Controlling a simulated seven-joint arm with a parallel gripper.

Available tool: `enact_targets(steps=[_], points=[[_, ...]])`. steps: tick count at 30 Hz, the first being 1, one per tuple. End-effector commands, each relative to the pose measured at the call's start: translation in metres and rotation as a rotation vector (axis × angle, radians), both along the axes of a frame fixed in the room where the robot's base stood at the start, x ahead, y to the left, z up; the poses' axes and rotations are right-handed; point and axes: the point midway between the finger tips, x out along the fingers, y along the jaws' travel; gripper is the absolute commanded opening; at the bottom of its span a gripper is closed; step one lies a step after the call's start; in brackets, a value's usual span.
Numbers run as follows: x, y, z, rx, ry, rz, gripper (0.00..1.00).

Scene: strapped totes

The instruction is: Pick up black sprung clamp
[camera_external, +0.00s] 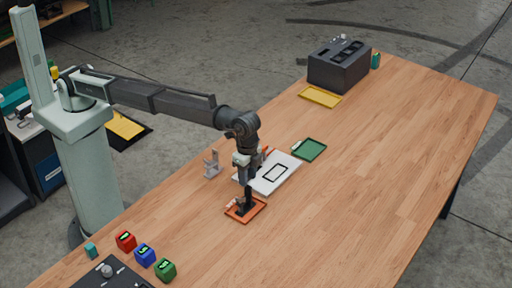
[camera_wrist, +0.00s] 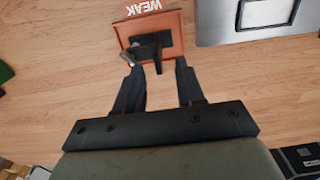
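The black sprung clamp (camera_wrist: 148,46) lies on an orange tray (camera_wrist: 174,22) labelled "WEAK" in the wrist view. A dark part of it sticks up toward the camera between my fingertips. In the external view the clamp (camera_external: 248,200) stands up from the orange tray (camera_external: 260,209), right below my gripper (camera_external: 244,180). In the wrist view my gripper (camera_wrist: 158,68) is open, with one finger on each side of the clamp's upright part. I see gaps beside it. Whether a finger touches it cannot be told.
A white board with a black outlined rectangle (camera_external: 259,185) lies just behind the orange tray. A green tray (camera_external: 310,149), a yellow tray (camera_external: 320,97) and a dark box (camera_external: 335,75) are farther back. Red, blue and green cubes (camera_external: 145,254) stand at front left. The table's right side is clear.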

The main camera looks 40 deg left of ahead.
Motion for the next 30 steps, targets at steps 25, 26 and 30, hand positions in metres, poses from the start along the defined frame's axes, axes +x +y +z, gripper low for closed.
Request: enact_targets(steps=[25,26,30], points=[[-0.004,-0.004,-0.044,0.0,0.0,0.0,0.15],[-0.004,-0.004,-0.044,0.0,0.0,0.0,0.12],[-0.004,-0.004,-0.044,0.0,0.0,0.0,0.0]])
